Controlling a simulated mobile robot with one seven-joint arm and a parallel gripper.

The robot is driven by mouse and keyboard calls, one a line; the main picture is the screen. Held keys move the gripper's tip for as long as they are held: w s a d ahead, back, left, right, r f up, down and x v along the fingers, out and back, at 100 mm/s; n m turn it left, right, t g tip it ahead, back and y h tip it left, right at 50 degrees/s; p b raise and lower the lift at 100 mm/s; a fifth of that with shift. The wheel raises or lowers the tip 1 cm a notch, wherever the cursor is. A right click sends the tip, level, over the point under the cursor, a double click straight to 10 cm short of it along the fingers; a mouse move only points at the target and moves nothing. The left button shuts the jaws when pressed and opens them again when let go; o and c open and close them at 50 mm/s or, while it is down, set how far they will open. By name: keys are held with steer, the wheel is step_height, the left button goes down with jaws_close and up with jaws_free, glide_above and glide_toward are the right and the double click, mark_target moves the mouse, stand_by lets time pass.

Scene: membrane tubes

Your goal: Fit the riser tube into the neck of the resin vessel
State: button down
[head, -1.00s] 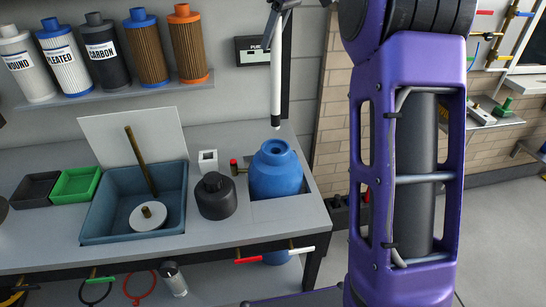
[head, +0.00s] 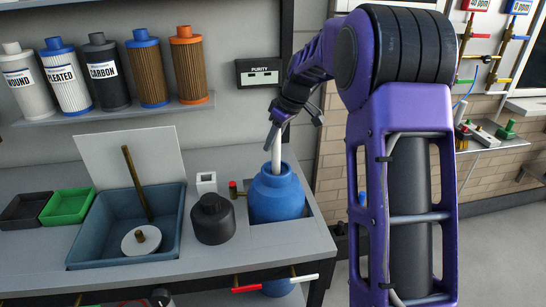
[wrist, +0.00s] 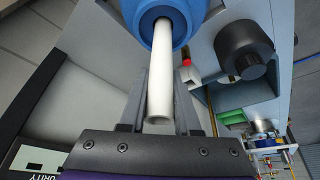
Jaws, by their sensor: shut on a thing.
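The riser tube (head: 277,157) is a white tube, close to upright in the head view. Its lower end is hidden in the neck of the blue resin vessel (head: 276,199), which stands in a cutout at the right of the bench. My gripper (head: 277,136) is shut on the tube's upper part, above the neck. In the wrist view the tube (wrist: 160,75) runs between my fingers (wrist: 162,88) into the round opening of the vessel (wrist: 195,14). How deep it sits inside cannot be seen.
A black jar (head: 212,221) stands left of the vessel, with a small white block (head: 206,182) behind it. A blue-grey basin (head: 82,258) holds a white disc and brown rod. A shelf of filter cartridges (head: 98,75) hangs above.

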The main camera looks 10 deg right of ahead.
mark_target(273, 157)
steer(key=shift+f+b, duration=0.35)
steer(key=shift+f, duration=1.9)
steer(key=shift+f+b, duration=0.5)
steer(key=shift+f, duration=0.1)
steer(key=c, duration=0.6)
jaws_free()
steer(key=p+v, duration=0.2)
steer(key=v, duration=1.1)
steer(key=shift+w+a+r+p, duration=0.1)
steer(key=shift+a+r+p, duration=0.1)
steer(key=shift+p, duration=0.1)
